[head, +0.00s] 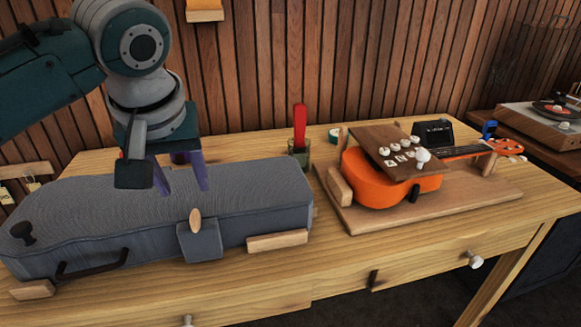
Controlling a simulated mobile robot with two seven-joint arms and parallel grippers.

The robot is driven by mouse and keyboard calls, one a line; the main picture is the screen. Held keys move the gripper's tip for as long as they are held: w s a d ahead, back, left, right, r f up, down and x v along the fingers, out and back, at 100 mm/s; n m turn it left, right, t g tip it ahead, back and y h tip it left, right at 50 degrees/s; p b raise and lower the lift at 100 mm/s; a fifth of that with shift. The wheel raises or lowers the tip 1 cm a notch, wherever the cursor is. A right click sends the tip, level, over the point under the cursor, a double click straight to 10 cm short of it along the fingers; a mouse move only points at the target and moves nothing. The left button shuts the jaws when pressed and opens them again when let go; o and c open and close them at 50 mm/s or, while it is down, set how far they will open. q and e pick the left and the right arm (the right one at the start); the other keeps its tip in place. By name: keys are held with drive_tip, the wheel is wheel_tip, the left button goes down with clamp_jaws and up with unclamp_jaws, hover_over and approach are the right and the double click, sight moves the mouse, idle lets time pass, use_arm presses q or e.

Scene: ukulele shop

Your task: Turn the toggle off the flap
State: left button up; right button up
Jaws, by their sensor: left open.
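A closed grey ukulele case (110,205) lies on the wooden table. On its front side a grey flap (200,243) hangs over the seam. A small oval wooden toggle (195,219) sits at the flap's upper part, its long side close to upright. My left gripper (184,189) is above the case lid, just behind and slightly left of the toggle as seen here. Its purple fingers point down and stand apart with nothing between them. They look clear of the toggle. My right gripper is out of view.
Wooden blocks (277,241) stand against the case. A dark carry handle (92,265) is at its front. A cup with a red-handled tool (299,135) stands behind its right end. An orange ukulele (385,183) lies on a wooden board (440,207) at right.

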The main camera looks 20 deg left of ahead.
sight(194, 217)
use_arm(q)
drive_tip(key=x, duration=0.2)
drive_tip(key=b+x, duration=0.1)
drive_tip(key=x, duration=0.2)
drive_tip(key=b+x, duration=0.1)
drive_tip(key=x, duration=0.2)
drive_tip(key=shift+s+a+f, duration=0.1)
drive_tip(key=shift+s+f, duration=0.2)
drive_tip(key=shift+w+a+f+b, duration=0.1)
drive_tip(key=shift+w+f+b, duration=0.1)
drive_tip(key=shift+f+b, duration=0.2)
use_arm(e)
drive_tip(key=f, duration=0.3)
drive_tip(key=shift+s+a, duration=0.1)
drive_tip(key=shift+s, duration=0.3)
use_arm(q)
clamp_jaws()
